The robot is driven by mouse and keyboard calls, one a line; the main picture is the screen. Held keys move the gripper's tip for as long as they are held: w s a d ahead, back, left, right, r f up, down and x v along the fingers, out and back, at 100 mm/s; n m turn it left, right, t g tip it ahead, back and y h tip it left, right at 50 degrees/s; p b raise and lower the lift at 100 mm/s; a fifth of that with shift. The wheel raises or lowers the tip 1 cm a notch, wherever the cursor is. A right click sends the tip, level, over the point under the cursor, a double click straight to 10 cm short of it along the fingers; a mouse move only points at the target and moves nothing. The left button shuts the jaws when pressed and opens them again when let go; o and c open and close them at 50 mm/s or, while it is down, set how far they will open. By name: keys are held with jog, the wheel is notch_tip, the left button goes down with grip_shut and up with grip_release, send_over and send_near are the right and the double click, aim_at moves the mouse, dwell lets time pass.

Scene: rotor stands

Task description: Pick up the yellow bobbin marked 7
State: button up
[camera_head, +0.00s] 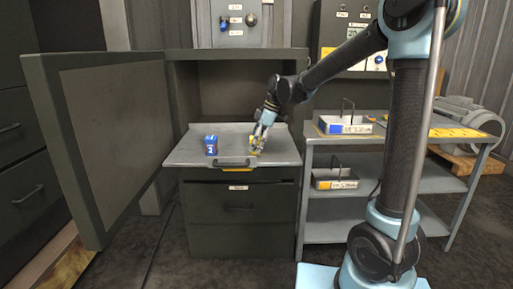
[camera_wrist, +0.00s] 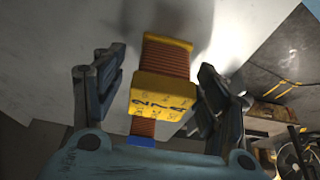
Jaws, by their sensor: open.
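A yellow bobbin with copper-coloured winding (camera_wrist: 166,88) stands between the two fingers of my gripper (camera_wrist: 160,84) in the wrist view. Its yellow face carries dark characters that appear upside down and are hard to read. My gripper is open, with one finger on each side of the bobbin and a visible gap on both sides. In the head view my gripper (camera_head: 260,138) is low over the grey pull-out shelf (camera_head: 190,152), and the bobbin (camera_head: 253,141) is partly hidden by the fingers. A small blue patch shows below the bobbin in the wrist view.
A blue block-like item (camera_head: 211,145) with a white mark stands on the shelf to the left of my gripper. An open cabinet door (camera_head: 105,135) is at the left. A grey rack (camera_head: 385,180) with labelled trays stands to the right. The shelf between the blue item and my gripper is clear.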

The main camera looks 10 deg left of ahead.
jog(key=c, duration=1.4)
jog(key=shift+o, duration=0.2)
jog(key=shift+r, duration=0.1)
